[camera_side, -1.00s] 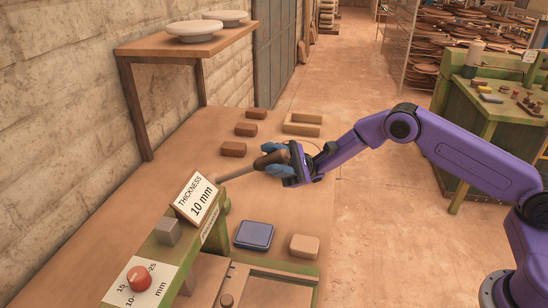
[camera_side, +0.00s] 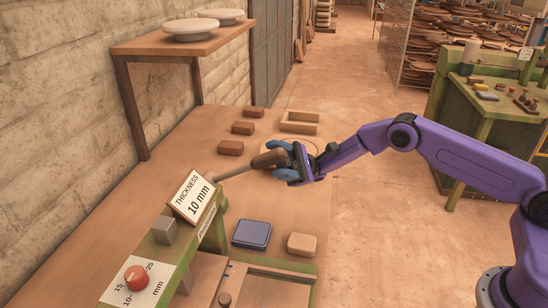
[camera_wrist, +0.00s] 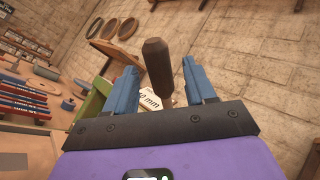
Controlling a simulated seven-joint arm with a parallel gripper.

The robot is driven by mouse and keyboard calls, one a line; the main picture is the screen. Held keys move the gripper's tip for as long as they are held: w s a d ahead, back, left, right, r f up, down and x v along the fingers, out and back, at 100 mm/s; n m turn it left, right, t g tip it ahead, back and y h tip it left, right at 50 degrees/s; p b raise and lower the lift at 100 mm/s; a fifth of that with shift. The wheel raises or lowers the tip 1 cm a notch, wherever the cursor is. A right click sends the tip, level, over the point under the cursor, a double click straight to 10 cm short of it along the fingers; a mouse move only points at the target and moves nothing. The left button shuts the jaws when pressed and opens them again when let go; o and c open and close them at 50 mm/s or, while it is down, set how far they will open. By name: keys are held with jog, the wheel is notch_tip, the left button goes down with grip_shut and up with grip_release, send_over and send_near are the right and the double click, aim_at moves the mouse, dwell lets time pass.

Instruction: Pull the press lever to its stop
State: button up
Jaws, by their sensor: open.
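The press lever has a pale rod ending in a dark brown grip (camera_side: 268,159), which points right and slightly up from behind the thickness sign (camera_side: 193,197). My gripper (camera_side: 281,161) has its blue fingers open at the grip's free end. In the wrist view the grip (camera_wrist: 157,68) stands between the two spread fingers of my gripper (camera_wrist: 160,72), with a gap showing on each side. The green press frame (camera_side: 207,222) is below the sign; the lever's pivot is hidden behind it. I cannot tell whether the lever is at its stop.
A red knob (camera_side: 137,277) sits on the thickness dial at front left. A blue square pad (camera_side: 252,234) and a tan block (camera_side: 302,245) lie on the bench. Several brown bricks (camera_side: 242,128) and a wooden frame (camera_side: 300,121) lie behind.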

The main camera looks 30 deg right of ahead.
notch_tip(320, 180, up, 6)
jog(key=d, duration=0.1)
dwell(0.5)
jog(key=shift+w+d+r, duration=0.1)
jog(key=shift+o, duration=0.2)
dwell(0.3)
jog(key=w+d+f+m+t+h, duration=0.1)
jog(key=d+m+t+h, duration=0.15)
jog(key=d, duration=0.25)
jog(key=w+d+m+t+h, duration=0.1)
jog(key=w+d+t+h, duration=0.1)
jog(key=d+h, duration=0.25)
jog(key=s+a, duration=0.2)
jog(key=a, duration=1.5)
jog(key=shift+s+f+y, duration=0.2)
jog(key=shift+s+y, duration=0.1)
jog(key=shift+s, duration=0.1)
